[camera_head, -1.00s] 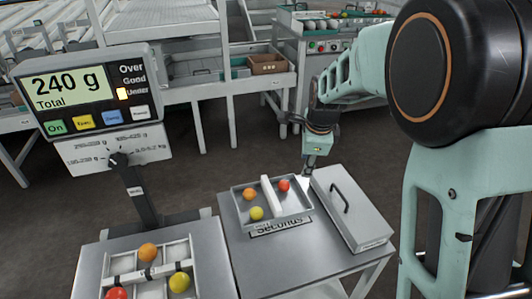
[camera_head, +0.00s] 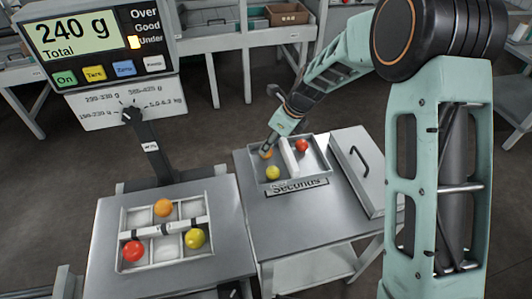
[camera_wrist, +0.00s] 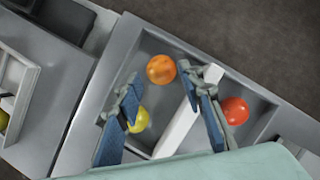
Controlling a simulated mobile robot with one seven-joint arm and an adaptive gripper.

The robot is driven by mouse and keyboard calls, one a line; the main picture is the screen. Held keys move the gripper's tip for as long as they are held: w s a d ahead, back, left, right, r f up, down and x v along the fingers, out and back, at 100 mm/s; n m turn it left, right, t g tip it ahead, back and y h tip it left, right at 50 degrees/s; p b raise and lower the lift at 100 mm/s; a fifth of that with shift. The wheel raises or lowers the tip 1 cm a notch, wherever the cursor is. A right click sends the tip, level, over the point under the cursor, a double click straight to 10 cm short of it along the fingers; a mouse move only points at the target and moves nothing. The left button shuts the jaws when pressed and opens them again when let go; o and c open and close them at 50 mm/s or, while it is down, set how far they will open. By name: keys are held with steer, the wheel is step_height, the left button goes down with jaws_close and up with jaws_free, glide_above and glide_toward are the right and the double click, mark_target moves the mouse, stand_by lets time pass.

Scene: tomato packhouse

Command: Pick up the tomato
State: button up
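The Seconds tray (camera_head: 319,150) on the right bench holds an orange tomato (camera_head: 266,153), a yellow tomato (camera_head: 273,172) and a red tomato (camera_head: 302,145). A white divider (camera_head: 289,160) separates the red one from the other two. My gripper (camera_head: 268,146) is over the tray's left part, by the orange tomato. In the wrist view its blue-padded fingers (camera_wrist: 163,113) are spread apart with nothing held. There the orange tomato (camera_wrist: 161,69) lies beyond the fingertips, the yellow tomato (camera_wrist: 138,119) shows partly behind the left finger, and the red tomato (camera_wrist: 235,110) is right of the right finger.
A scale display (camera_head: 92,42) reads 240 g with the Under light lit. Its sectioned tray (camera_head: 166,257) holds an orange, a red and a yellow tomato. A grey box with a handle (camera_head: 365,170) stands right of the Seconds tray.

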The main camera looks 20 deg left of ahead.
steer(key=x, duration=0.4)
steer(key=shift+d+f+b, duration=0.1)
steer(key=shift+f+b, duration=0.1)
steer(key=shift+b, duration=0.15)
steer(key=shift+r, duration=0.1)
steer(key=c, duration=0.4)
steer(key=shift+c, duration=0.3)
steer(key=shift+r, duration=0.1)
